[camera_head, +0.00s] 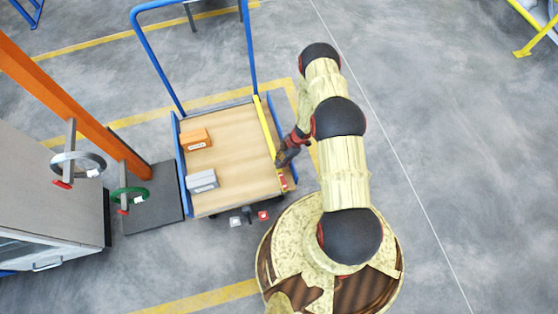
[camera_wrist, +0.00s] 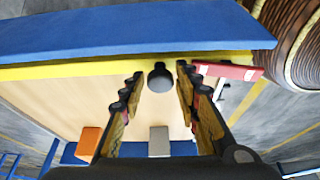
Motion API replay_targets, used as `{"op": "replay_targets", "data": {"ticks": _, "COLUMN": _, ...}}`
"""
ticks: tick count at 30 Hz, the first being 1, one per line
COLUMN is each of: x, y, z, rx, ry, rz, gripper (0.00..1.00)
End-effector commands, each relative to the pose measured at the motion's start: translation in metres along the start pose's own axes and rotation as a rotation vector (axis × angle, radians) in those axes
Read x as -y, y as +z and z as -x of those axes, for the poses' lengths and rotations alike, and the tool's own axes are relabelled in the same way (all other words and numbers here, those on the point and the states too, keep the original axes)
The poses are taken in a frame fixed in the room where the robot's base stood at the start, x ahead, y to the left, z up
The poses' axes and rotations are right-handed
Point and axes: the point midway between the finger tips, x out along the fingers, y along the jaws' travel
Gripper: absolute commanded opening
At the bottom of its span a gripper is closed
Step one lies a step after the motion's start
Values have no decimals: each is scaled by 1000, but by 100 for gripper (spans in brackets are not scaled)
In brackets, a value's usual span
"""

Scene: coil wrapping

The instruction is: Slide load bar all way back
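The load bar, a long yellow bar (camera_head: 264,125), runs along the right side of the wooden cart (camera_head: 232,150). In the wrist view the yellow bar (camera_wrist: 60,71) crosses the upper part, beside a wide blue panel (camera_wrist: 120,32). A round black knob (camera_wrist: 160,77) shows by the bar. My gripper (camera_wrist: 160,92) is open, with one finger on each side of the knob in the picture and gaps on both sides. I cannot tell how deep the knob sits between them. In the head view my gripper (camera_head: 284,156) is at the cart's right edge; the knob is hidden there.
An orange box (camera_head: 195,140) and a grey box (camera_head: 201,181) sit on the cart's left half. A blue handle frame (camera_head: 252,50) rises at the far end. A red and white piece (camera_wrist: 228,71) is by the bar's end. Floor is clear right.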

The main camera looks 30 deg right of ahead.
Motion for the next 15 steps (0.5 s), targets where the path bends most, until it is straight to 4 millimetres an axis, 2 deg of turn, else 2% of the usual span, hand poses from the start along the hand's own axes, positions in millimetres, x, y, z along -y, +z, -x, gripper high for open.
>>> {"op": "replay_targets", "data": {"ticks": 5, "x": 0, "y": -1, "z": -1, "rx": -2, "ry": -1, "rz": 2, "gripper": 44}}
{"op": "replay_targets", "data": {"ticks": 15, "x": 0, "y": -2, "z": 2, "rx": -3, "ry": 0, "rz": 3, "gripper": 44}}
